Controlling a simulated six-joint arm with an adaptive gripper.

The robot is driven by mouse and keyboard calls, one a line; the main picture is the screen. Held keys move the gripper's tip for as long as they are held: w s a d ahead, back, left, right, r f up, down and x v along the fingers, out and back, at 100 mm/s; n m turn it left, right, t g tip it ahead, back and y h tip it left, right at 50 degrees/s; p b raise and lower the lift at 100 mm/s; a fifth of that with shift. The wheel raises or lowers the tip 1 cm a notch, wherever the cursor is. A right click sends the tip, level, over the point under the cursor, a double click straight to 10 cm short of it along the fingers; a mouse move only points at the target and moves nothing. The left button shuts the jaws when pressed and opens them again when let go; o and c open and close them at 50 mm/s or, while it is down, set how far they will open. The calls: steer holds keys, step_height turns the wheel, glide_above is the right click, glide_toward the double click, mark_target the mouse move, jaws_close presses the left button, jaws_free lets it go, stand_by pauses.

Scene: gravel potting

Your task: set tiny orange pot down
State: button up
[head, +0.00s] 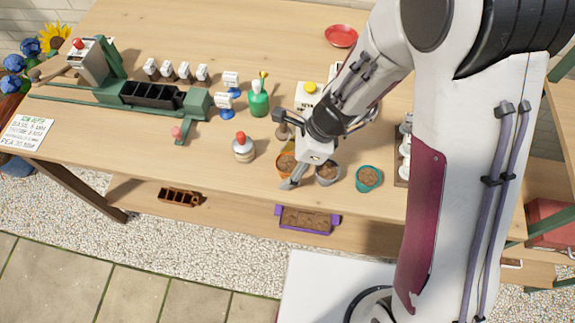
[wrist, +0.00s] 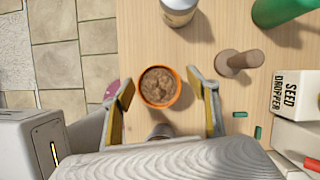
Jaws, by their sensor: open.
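The tiny orange pot (head: 286,172), filled with brown soil, stands upright on the wooden table (head: 215,170) near its front edge. In the wrist view, the orange pot (wrist: 177,99) sits between the spread fingers of my gripper (wrist: 160,84), with a visible gap on each side. My gripper (head: 288,160) is open around the pot and low over the table in the head view. One finger partly hides the pot there.
A grey pot (head: 327,179) and a teal pot (head: 368,185) stand close on the right. A red-topped bottle (head: 243,150) is on the left. A wooden tamper (wrist: 238,62) and the seed dropper box (wrist: 297,95) are behind. The table's front edge is near.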

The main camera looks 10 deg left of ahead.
mark_target(287, 163)
steer(key=shift+a+f, duration=0.1)
steer(key=shift+f, duration=0.1)
stand_by(0.4)
steer(key=c, duration=1.4)
steer(key=shift+o, duration=0.2)
steer(key=shift+r, duration=0.15)
steer(key=shift+r, duration=4.9)
